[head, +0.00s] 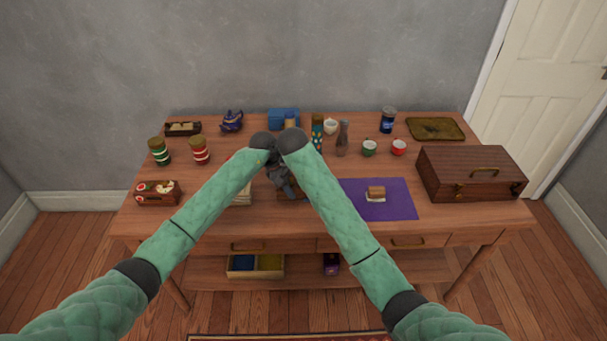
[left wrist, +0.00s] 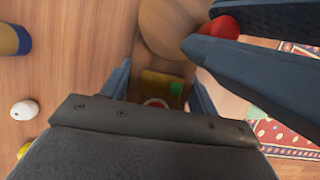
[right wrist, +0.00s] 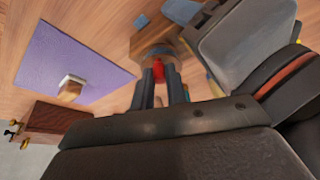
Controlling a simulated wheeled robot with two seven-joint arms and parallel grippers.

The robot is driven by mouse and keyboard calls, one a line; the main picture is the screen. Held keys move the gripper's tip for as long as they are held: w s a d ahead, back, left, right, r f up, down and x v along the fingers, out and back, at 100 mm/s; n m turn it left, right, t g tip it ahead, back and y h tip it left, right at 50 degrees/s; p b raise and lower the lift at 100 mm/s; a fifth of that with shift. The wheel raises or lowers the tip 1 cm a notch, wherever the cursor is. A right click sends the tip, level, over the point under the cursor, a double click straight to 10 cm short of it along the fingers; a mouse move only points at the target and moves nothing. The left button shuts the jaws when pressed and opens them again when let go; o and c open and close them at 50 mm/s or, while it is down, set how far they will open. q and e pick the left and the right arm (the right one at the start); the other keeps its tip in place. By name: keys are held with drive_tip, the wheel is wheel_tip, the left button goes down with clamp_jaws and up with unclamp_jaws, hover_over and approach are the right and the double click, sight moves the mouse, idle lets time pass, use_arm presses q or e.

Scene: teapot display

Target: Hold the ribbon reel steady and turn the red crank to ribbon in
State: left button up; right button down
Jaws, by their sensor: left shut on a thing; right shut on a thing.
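The wooden ribbon reel (left wrist: 165,32) shows in the left wrist view as a round disc with a wooden base below. In the head view it is mostly hidden under my wrists and grippers. My left gripper (head: 286,185) is shut on the reel, a finger on either side in its wrist view. The red crank knob (left wrist: 222,25) sits beside the disc. My right gripper (right wrist: 158,88) is shut on it; the red also shows between its fingers in the right wrist view (right wrist: 158,70). The ribbon itself I cannot make out clearly.
A purple mat (head: 400,207) with a small cake-like block (head: 376,192) lies right of the reel. A wooden case (head: 470,173) stands at the right. Jars (head: 200,151), cups (head: 369,148) and a blue box (head: 283,119) stand behind and to the sides. My two grippers are very close together.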

drive_tip(key=c, duration=1.4)
unclamp_jaws()
drive_tip(key=v, duration=1.2)
